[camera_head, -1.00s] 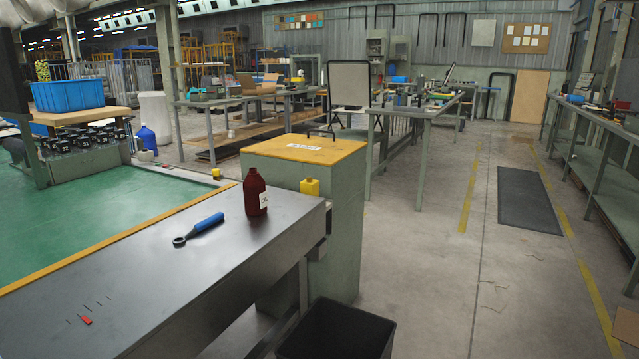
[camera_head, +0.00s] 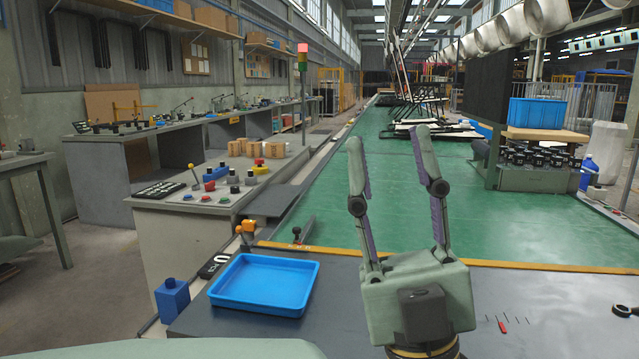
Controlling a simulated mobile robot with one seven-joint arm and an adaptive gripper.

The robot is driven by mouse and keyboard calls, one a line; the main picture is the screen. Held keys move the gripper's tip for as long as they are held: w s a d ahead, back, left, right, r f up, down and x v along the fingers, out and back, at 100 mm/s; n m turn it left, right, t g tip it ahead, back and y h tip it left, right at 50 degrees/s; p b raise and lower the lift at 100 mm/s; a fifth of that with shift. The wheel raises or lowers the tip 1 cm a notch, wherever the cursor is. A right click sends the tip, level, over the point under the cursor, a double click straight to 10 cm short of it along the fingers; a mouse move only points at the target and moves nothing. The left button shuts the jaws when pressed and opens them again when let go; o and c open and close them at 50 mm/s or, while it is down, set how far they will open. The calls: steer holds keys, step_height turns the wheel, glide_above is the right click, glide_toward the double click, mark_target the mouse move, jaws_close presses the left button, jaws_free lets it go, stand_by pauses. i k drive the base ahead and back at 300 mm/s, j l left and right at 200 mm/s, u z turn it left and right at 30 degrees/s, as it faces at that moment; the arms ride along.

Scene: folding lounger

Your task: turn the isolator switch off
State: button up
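My gripper (camera_head: 394,158) is open and empty, fingers pointing up, in the middle of the head view above the dark tabletop. A control desk (camera_head: 178,240) stands to its left, with levers, coloured buttons and knobs on top. A red and yellow knob (camera_head: 258,165) sits near the desk's far edge. It may be the isolator switch, but no label is readable and its position cannot be told. My gripper is well apart from the desk controls.
A blue tray (camera_head: 265,309) lies on the dark tabletop (camera_head: 350,330) between my gripper and the desk. A blue block-shaped thing (camera_head: 172,300) stands at its left. The green surface (camera_head: 470,210) beyond is mostly clear.

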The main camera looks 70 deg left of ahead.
mark_target(209, 186)
steer(key=u, duration=2.7)
steer(key=i+j+z, duration=0.1)
steer(key=i+j, duration=0.2)
steer(key=i+j+z, duration=0.15)
steer(key=i+j, duration=0.2)
steer(key=i+j+z, duration=0.1)
steer(key=i+j, duration=0.2)
steer(key=i+j+z, duration=0.15)
steer(key=j, duration=0.3)
steer(key=i+j+z, duration=0.1)
steer(key=i+j, duration=0.3)
steer(key=i+j+z, duration=0.1)
steer(key=i+j, duration=0.15)
steer(key=j, duration=0.2)
